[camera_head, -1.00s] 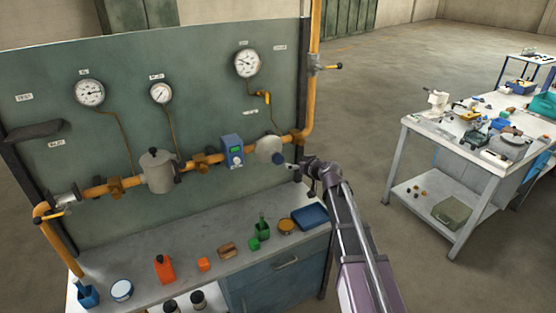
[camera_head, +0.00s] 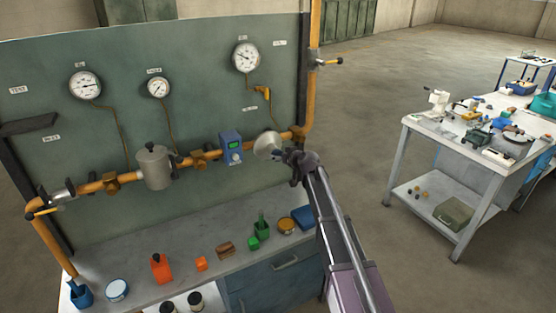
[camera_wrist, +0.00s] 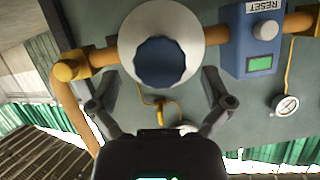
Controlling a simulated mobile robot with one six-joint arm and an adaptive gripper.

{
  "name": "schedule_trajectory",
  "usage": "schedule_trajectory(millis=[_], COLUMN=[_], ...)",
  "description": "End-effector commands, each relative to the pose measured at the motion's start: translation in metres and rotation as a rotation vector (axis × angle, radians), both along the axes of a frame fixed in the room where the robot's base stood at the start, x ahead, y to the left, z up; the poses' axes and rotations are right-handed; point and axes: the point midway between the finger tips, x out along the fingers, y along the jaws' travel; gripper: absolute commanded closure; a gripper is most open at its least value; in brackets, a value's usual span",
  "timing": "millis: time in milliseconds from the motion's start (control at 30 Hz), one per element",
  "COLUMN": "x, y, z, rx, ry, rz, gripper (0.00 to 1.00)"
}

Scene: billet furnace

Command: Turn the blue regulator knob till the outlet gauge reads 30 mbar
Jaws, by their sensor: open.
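The dark blue regulator knob (camera_wrist: 160,62) sits in the middle of a round pale grey regulator body (camera_wrist: 128,42) in the wrist view. My gripper (camera_wrist: 160,78) is open, its two fingers spread to either side of the knob, apart from it. Three round gauges hang on the panel: left (camera_head: 85,85), middle (camera_head: 158,87) and right (camera_head: 246,57). Their labels and readings are too small to read, so I cannot tell which is the outlet gauge.
A blue box (camera_head: 231,148) with a green display and a button marked RESET (camera_wrist: 265,30) stands beside the regulator on the orange pipe (camera_head: 90,188). Below, a bench (camera_head: 140,258) holds several small items.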

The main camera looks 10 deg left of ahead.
Motion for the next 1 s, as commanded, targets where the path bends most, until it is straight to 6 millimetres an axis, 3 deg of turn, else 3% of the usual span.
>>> schedule_trajectory(millis=[200,600,633,667,900,1000], x=[0.015,0.017,0.017,0.017,0.017,0.017], y=[0.010,0.013,0.013,0.013,0.013,0.012], z=[-0.008,-0.009,-0.009,-0.009,-0.009,-0.008], rx=[0.000,0.000,0.000,0.000,0.000,0.000], ry=[0.000,0.000,0.000,0.000,0.000,-0.001], rz=[0.000,0.000,0.000,0.000,0.000,-0.001], gripper=[0.00,0.00,0.03,0.12,0.81,0.81])
